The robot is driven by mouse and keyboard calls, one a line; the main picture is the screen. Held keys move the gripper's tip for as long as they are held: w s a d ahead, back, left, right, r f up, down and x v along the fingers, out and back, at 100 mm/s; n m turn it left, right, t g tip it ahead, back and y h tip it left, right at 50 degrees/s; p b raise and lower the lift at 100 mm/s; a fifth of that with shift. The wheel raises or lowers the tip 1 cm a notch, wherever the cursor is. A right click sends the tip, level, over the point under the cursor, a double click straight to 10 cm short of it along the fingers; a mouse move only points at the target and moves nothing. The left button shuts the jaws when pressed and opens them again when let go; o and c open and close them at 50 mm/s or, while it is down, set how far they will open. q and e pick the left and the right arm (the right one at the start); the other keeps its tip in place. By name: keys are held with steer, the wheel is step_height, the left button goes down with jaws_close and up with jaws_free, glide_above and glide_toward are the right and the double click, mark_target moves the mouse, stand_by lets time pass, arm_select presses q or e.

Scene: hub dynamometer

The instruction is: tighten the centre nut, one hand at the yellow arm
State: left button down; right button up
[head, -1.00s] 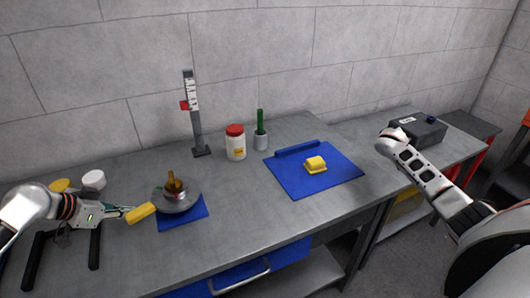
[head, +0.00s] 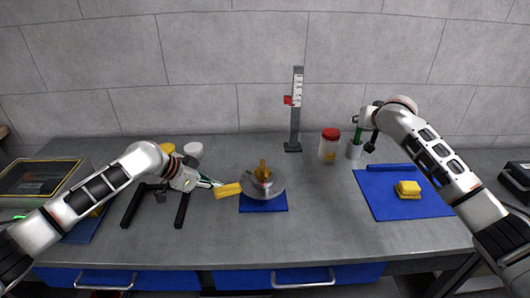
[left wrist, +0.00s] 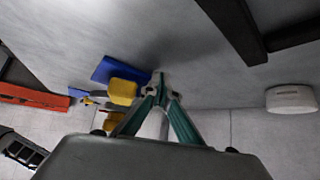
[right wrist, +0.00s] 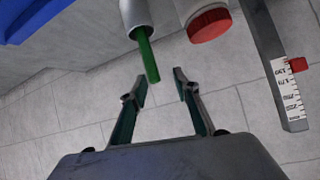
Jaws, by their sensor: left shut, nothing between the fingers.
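The silver domed hub (head: 275,184) sits on a blue pad (head: 263,205) with a brass-coloured centre nut (head: 262,172) on top. The yellow arm (head: 228,190) sticks out from the hub's left side. My left gripper (head: 212,183) is shut and empty, its tips by the yellow arm's outer end. In the left wrist view the closed tips (left wrist: 160,78) are beside the yellow arm (left wrist: 123,92); contact is unclear. My right gripper (right wrist: 157,87) is open and empty, with the green-handled tool (right wrist: 149,60) in its cup (right wrist: 135,14) just beyond the fingertips.
A red-lidded jar (head: 329,147) stands left of the cup. A scale post with a red marker (head: 295,115) stands behind the hub. A yellow block (head: 408,189) lies on a blue mat (head: 385,204) at right. Black bars (head: 182,209) lie at left. The front middle is clear.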

steer(key=s+a+r+n+y, duration=0.1)
steer(key=a+r+y, duration=0.15)
steer(key=a, duration=0.65)
steer(key=a+r+y, duration=0.1)
steer(key=a+r, duration=0.3)
steer(key=a, duration=0.5)
steer(key=n+g, duration=0.1)
steer(key=g, duration=0.3)
glide_above(263, 164)
steer(key=w+a, duration=0.2)
steer(key=shift+g+h, duration=0.7)
steer(key=shift+h, duration=0.25)
steer(key=s+f, duration=0.2)
steer(key=s+d+f, duration=0.1)
steer(key=s+f, duration=0.1)
steer(key=s, duration=0.1)
steer(key=shift+d+f, duration=0.2)
steer(key=shift+f, duration=0.2)
steer(key=shift+h, duration=0.3)
steer(key=shift+s+f+x, duration=0.1)
steer(key=shift+s+x, duration=0.05)
steer(key=shift+x, duration=1.05)
steer(key=shift+s+f+x, duration=0.1)
steer(key=shift+x, duration=1.1)
steer(key=shift+s+f+x, duration=0.1)
steer(key=shift+s+x, duration=0.05)
steer(key=shift+x, duration=1.05)
steer(key=shift+d, duration=0.2)
